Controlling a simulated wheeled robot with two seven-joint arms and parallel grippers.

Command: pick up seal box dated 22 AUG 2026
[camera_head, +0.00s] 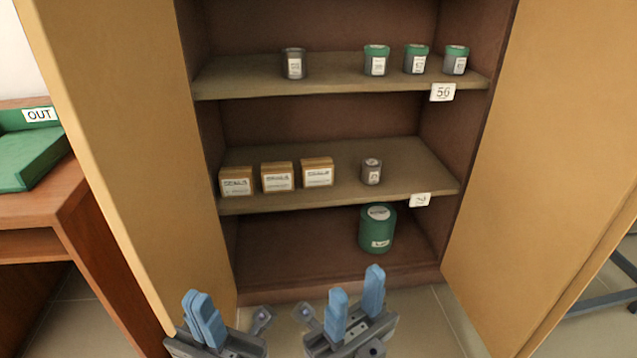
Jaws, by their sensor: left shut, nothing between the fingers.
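Three small brown boxes with white labels stand in a row on the middle shelf: the left seal box (236,182), the middle seal box (277,177) and the right seal box (317,172). Their labels appear to read "SEALS", but the dates are too small to read. My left gripper (199,300) is shut and empty, low in front of the cabinet and below the boxes. My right gripper (356,288) is open and empty, low in front of the cabinet, with its fingers pointing up. Neither gripper touches a box.
A small grey jar (371,172) stands right of the boxes. A green drum (377,229) stands on the cabinet floor. Several jars (376,61) line the upper shelf. Open doors flank the cabinet at left (120,120) and right (550,170). A green OUT tray (30,160) is on the left desk.

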